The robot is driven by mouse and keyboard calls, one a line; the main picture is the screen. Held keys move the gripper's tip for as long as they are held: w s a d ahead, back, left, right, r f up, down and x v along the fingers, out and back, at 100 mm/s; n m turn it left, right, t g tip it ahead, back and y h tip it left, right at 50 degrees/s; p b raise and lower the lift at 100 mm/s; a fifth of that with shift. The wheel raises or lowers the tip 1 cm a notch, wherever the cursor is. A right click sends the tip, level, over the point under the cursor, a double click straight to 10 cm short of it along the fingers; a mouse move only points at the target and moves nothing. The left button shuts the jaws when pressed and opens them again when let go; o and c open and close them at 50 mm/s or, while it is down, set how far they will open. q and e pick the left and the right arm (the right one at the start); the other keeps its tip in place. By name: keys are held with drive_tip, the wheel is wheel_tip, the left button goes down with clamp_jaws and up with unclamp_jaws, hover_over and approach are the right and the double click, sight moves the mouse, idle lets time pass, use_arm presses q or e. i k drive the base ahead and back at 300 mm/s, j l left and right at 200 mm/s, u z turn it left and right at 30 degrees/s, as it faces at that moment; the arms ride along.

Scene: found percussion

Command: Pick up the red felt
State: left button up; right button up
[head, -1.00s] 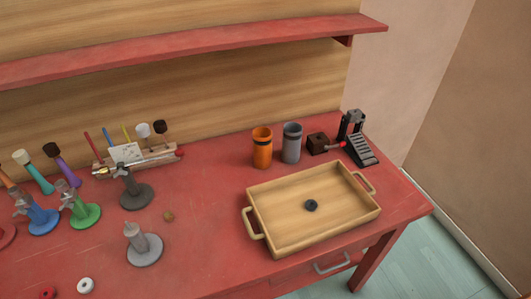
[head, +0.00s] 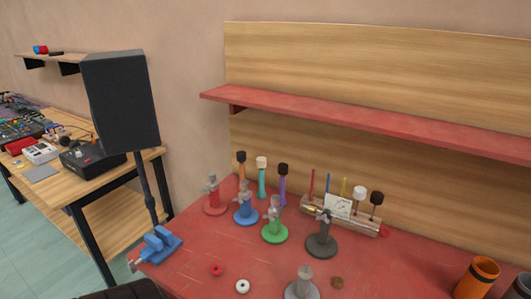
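The red felt (head: 216,269) is a small red ring with a dark centre. It lies flat on the red bench top (head: 185,255), near the lower middle-left of the head view. A white felt ring (head: 242,286) lies just to its right and nearer to me. Nothing covers the red felt. Neither of my grippers shows in this view.
Stands with red (head: 215,208), blue (head: 246,217), green (head: 274,234) and dark grey (head: 321,246) bases are behind and right of the felt. A pale grey stand (head: 302,290) is at the front. A blue vise (head: 160,246) sits at the left corner.

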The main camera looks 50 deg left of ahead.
sight(217, 267)
drive_tip(key=u, duration=2)
